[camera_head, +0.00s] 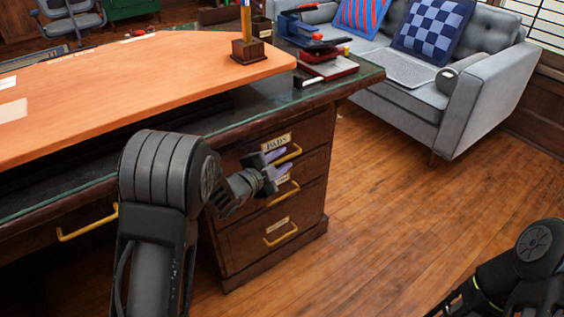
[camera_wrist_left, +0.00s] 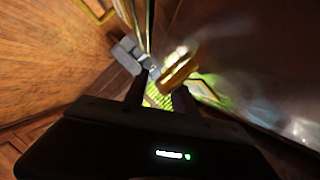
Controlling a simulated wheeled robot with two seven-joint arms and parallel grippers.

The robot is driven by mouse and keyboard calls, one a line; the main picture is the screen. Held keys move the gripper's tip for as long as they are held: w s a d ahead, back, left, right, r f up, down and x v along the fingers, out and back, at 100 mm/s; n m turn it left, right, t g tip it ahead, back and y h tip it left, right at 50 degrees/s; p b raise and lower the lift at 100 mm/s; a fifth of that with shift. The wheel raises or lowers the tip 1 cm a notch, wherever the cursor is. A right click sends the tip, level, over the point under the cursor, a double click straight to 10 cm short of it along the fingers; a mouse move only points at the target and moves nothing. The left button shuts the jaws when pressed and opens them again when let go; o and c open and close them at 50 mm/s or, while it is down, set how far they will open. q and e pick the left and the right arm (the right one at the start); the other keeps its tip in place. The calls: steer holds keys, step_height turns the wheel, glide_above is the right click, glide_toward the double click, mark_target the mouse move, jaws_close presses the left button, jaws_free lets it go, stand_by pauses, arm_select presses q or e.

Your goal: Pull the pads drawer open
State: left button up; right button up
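The pads drawer (camera_head: 312,136) is the top drawer of the desk pedestal, with a small "PADS" label (camera_head: 276,142) and a brass pull handle (camera_head: 291,153). It looks shut. My left gripper (camera_head: 279,163) is right in front of it, with its two fingertips apart, close to the handle. Whether it touches the handle I cannot tell. The left wrist view is blurred, and a brown-gold bar, likely the handle (camera_wrist_left: 178,72), shows near the fingers. My right gripper is out of view; only part of my right arm shows at the bottom right.
Two more drawers with brass handles lie below, the bottom one (camera_head: 275,238) clearly seen. A grey sofa (camera_head: 490,85) stands behind. The wood floor (camera_head: 400,220) right of the pedestal is clear.

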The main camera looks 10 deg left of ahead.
arm_select(q)
steer(key=shift+w, duration=0.2)
steer(key=shift+c, duration=0.3)
jaws_close()
stand_by(1.0)
